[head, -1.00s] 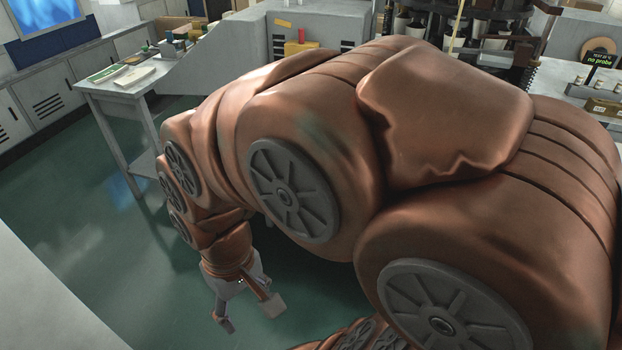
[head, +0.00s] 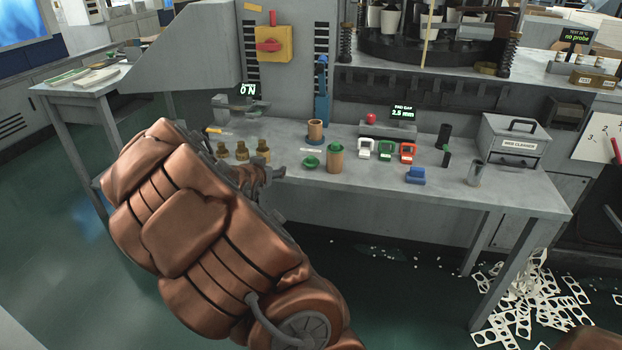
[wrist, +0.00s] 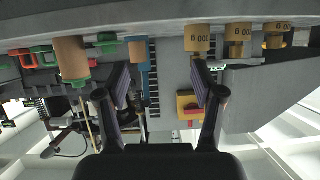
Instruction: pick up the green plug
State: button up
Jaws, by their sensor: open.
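A small green plug (head: 311,162) lies on the grey workbench (head: 520,203), left of a tan cylinder (head: 335,163) that has a green piece (head: 335,147) in its top. In the wrist view, which is upside down, the green plug (wrist: 107,40) is near the left finger, beside the tan cylinder (wrist: 70,57) with its green end (wrist: 80,84). My gripper (head: 277,173) is at the bench's front edge, left of the plug, partly hidden by my arm. In the wrist view my gripper (wrist: 160,82) is open, with nothing held between its fingers.
Several brass pieces (head: 242,151) stand left of the plug. A second tan cylinder (head: 316,131) stands behind it. White, green and red framed items (head: 386,150) and a blue block (head: 415,175) are to the right. Punched scraps (head: 530,295) litter the floor.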

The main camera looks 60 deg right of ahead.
aim_at(310, 162)
jog(key=s+d+h+b, duration=0.1)
jog(key=d, duration=0.2)
jog(key=s+d+f+m+g+h, duration=0.1)
jog(key=s+d, duration=0.1)
jog(key=d, duration=0.1)
jog(key=s+d+f+m+g+h+b, duration=0.1)
jog(key=d+h, duration=0.1)
jog(key=d, duration=0.1)
jog(key=shift+s+f+b, duration=0.2)
jog(key=shift+s+b, duration=0.1)
jog(key=shift+s, duration=0.1)
jog(key=shift+s+f+b+x, duration=0.1)
jog(key=shift+b+x, duration=0.1)
jog(key=shift+x, duration=1)
jog(key=shift+s+f+b+x, duration=0.15)
jog(key=shift+b+x, duration=0.05)
jog(key=shift+x, duration=2)
jog(key=shift+w+r, duration=0.1)
jog(key=shift+w, duration=0.05)
jog(key=c, duration=0.9)
jog(key=shift+c, duration=0.2)
